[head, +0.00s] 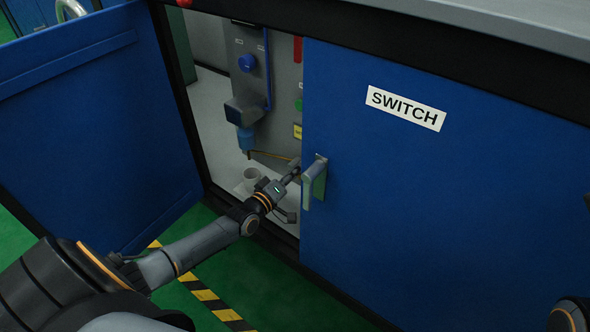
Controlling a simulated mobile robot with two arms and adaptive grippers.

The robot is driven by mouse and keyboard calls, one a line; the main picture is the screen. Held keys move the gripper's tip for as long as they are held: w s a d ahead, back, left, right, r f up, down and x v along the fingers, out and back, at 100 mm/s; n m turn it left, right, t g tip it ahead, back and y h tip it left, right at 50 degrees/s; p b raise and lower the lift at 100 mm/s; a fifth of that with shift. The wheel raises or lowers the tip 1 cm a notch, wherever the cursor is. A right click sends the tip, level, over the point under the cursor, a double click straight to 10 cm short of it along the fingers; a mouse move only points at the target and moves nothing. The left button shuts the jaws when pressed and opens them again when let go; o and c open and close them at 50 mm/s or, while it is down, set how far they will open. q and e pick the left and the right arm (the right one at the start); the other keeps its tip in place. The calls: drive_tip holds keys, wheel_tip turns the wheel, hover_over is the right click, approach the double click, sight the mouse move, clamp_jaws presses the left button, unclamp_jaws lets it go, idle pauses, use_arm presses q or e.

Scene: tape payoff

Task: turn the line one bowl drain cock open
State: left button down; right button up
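The blue bowl (246,138) hangs under a dark unit on the grey panel, inside the open cabinet bay. A small brass-coloured piece (249,154) shows at its lower end, probably the drain cock; it is too small to tell its position. A thin yellowish line runs from there to the right, towards my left gripper. My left gripper (293,170) is in the bay opening, right of and below the bowl, beside the right door's edge. Its fingers look narrow and edge-on, and I cannot tell whether they touch anything. My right gripper is not in view.
A white cup (251,175) stands on the bay floor below the bowl. A blue knob (247,63) is above. The left door (95,130) stands open. The right door, with its SWITCH label (405,107) and grey handle (314,182), is shut close to my gripper.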

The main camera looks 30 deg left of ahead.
use_arm(q)
drive_tip(key=n, duration=0.1)
drive_tip(key=r+n, duration=0.1)
drive_tip(key=shift+w+a+r+n, duration=0.15)
drive_tip(key=shift+a+n, duration=0.1)
drive_tip(key=shift+n, duration=0.15)
drive_tip(key=n, duration=0.3)
drive_tip(key=shift+r, duration=0.1)
drive_tip(key=shift+n, duration=0.4)
drive_tip(key=shift+a, duration=0.1)
drive_tip(key=c, duration=1.4)
unclamp_jaws()
drive_tip(key=shift+c, duration=0.2)
drive_tip(key=shift+o, duration=0.6)
drive_tip(key=shift+f, duration=0.2)
